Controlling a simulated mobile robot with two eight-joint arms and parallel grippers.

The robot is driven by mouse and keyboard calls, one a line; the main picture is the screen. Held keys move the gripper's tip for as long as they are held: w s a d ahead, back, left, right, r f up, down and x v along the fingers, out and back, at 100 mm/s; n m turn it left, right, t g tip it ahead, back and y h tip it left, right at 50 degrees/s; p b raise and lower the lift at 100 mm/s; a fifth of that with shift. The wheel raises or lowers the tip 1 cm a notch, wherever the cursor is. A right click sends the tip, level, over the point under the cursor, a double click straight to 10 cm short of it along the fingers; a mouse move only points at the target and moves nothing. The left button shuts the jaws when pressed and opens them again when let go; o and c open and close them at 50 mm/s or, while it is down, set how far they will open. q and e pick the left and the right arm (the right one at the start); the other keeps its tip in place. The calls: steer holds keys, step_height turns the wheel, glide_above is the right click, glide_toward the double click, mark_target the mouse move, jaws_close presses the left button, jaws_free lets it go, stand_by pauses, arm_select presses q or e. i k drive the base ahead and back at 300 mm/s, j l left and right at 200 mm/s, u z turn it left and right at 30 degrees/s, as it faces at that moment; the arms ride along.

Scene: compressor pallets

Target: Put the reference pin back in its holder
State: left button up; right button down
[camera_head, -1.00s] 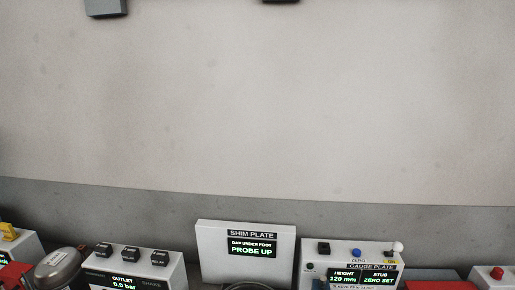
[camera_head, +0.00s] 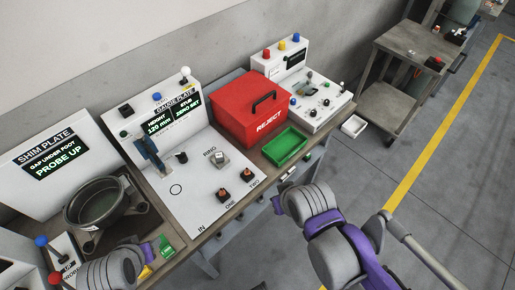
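The gauge plate (camera_head: 184,200) is a white station with a screen reading height 120 mm and stub zero set. A blue-grey upright gauge (camera_head: 151,152) stands on it, with a dark knob (camera_head: 181,157) beside it. A metallic piece (camera_head: 220,159) sits by the RING mark. Small dark and copper-coloured pieces sit at ONE (camera_head: 223,195) and TWO (camera_head: 247,174). I cannot tell which piece, if any, is the reference pin or its holder. My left arm shows at the bottom left and my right arm at the bottom centre-right; neither gripper's fingertips can be made out.
The shim plate panel (camera_head: 49,158) and a round dark metal casting (camera_head: 98,203) stand left. A red REJECT box (camera_head: 250,108), a green tray (camera_head: 285,147) and another control station (camera_head: 322,100) stand right. A grey trolley (camera_head: 404,52) stands beyond on open floor.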

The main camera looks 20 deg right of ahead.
mark_target(219, 156)
steer(key=z, duration=0.25)
steer(key=i+l, duration=0.1)
steer(key=l, duration=0.3)
steer(key=i+l, duration=0.15)
steer(key=l, duration=0.25)
steer(key=i+l, duration=0.1)
steer(key=l, duration=0.3)
steer(key=z, duration=0.05)
